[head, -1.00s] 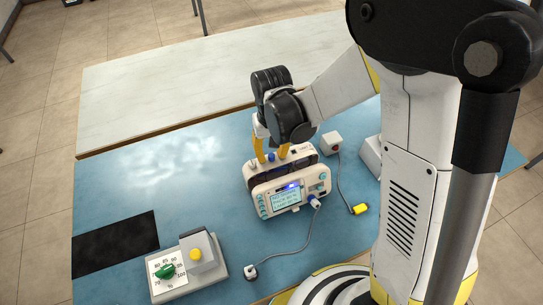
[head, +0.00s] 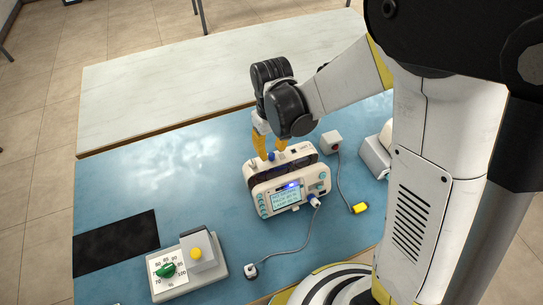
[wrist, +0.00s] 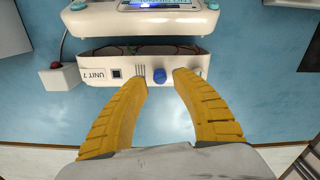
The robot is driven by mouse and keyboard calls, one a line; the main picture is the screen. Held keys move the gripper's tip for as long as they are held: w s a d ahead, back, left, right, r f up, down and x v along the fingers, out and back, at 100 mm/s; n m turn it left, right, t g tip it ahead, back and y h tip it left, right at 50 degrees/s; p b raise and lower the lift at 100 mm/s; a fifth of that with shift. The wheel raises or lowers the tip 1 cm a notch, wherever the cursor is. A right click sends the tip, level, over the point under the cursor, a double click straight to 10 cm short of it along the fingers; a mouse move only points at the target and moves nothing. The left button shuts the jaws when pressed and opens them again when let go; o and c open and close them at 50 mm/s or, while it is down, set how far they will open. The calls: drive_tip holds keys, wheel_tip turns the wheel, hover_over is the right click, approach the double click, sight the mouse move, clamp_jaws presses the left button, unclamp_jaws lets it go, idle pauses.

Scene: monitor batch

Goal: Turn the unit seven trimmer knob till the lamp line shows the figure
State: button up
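The white unit (head: 262,183) stands on the blue mat, its lit screen (head: 286,199) facing the front; the screen text is too small to read. A blue lamp (head: 291,186) glows above the screen. In the wrist view the unit's rear panel (wrist: 202,66) is marked "UNIT 7" and bears a blue trimmer knob (wrist: 159,77), which also shows in the head view (head: 271,156). My gripper (head: 270,150) points down behind the unit. In the wrist view its yellow fingers (wrist: 160,80) are apart, one on each side of the knob, with gaps between.
A grey box (head: 222,270) with a green dial knob (head: 166,270) and yellow button (head: 196,254) stands front left. A small white box (head: 331,140) is cabled to a yellow plug (head: 360,208). A cable runs from the unit's front to a white plug (head: 250,271). A black pad (head: 115,243) lies left.

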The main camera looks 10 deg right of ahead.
drive_tip(key=shift+f+b, duration=1.1)
drive_tip(key=shift+f, duration=0.15)
